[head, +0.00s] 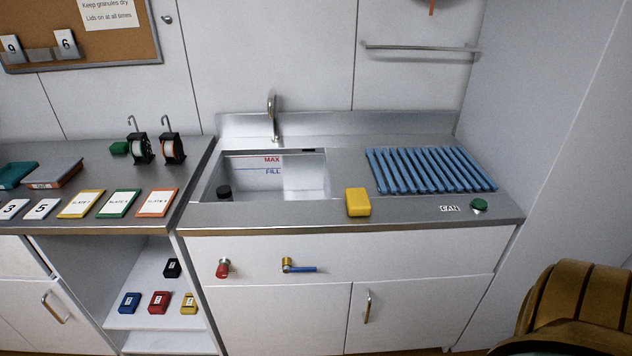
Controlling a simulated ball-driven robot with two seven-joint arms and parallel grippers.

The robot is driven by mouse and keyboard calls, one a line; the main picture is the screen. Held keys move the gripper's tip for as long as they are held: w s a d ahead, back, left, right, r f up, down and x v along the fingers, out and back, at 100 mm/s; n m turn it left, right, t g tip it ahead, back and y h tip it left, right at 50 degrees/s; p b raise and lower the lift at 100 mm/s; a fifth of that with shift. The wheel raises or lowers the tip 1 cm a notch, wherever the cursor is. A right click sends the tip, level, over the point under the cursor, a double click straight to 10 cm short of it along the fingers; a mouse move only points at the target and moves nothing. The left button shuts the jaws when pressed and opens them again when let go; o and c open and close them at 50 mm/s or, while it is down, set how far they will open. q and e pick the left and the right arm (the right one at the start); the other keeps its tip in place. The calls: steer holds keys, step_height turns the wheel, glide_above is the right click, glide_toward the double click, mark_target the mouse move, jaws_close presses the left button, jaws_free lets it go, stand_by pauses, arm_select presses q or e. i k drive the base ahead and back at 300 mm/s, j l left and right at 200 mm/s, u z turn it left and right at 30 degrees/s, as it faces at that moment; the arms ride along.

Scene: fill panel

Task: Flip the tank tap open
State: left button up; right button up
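A small brass tap with a blue lever (300,269) is on the white front panel below the sink. Its lever lies roughly level and points right. A red knob (222,269) is on the same panel to its left. Above is the steel sink basin (305,180), with a red MAX mark and a blue FILL mark on its back wall. A curved steel faucet (272,117) stands behind the basin. Neither of my grippers is in view.
A yellow block (358,202), a CAN label (450,209) and a green cap (479,204) are on the counter's front. A blue slatted rack (430,169) lies right of the basin. A brown ribbed object (575,312) fills the lower right corner. The sink cabinet's front is unobstructed.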

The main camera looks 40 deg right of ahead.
mark_target(286, 269)
steer(key=z, duration=1.15)
